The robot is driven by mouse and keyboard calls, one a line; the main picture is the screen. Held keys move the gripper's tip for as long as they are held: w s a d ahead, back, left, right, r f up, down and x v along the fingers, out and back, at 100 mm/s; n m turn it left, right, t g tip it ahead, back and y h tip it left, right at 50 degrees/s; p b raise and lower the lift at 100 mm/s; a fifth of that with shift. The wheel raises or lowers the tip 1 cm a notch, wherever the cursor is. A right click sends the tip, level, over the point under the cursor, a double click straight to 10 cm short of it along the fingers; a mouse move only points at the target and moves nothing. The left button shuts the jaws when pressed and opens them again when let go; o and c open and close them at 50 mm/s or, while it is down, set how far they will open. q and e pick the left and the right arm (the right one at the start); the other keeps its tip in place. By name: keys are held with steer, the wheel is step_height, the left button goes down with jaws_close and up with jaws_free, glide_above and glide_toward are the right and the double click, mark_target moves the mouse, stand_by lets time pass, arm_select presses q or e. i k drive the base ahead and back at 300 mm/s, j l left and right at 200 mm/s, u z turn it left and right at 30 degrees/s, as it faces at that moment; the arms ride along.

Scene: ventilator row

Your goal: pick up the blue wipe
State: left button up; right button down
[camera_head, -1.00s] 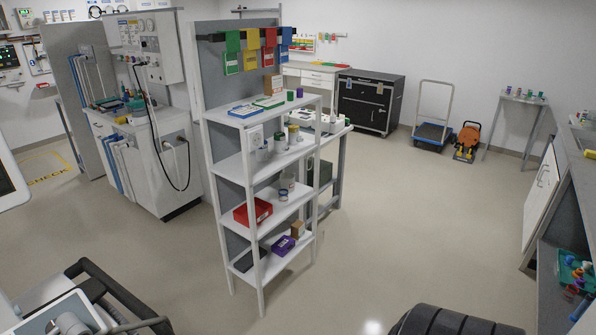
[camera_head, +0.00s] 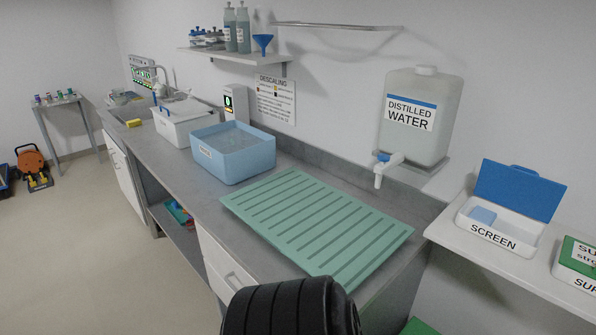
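A light blue flat piece, which looks like the blue wipe (camera_head: 482,214), lies in the left part of an open white box labelled SCREEN (camera_head: 492,237). The box has a raised blue lid (camera_head: 519,188) and stands on a white wall shelf (camera_head: 510,268) at the right. I cannot make out folds or texture on the piece. Neither of my grippers is in view.
A green ribbed drain mat (camera_head: 316,222) lies on the grey counter, beside a blue tub (camera_head: 233,152) of liquid. A distilled water tank (camera_head: 420,115) with a tap hangs above. A green-lidded white box (camera_head: 577,265) is at the right edge. Open floor (camera_head: 80,250) lies left.

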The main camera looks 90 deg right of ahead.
mark_target(485, 217)
steer(key=j+z, duration=0.1)
steer(key=z, duration=3.85)
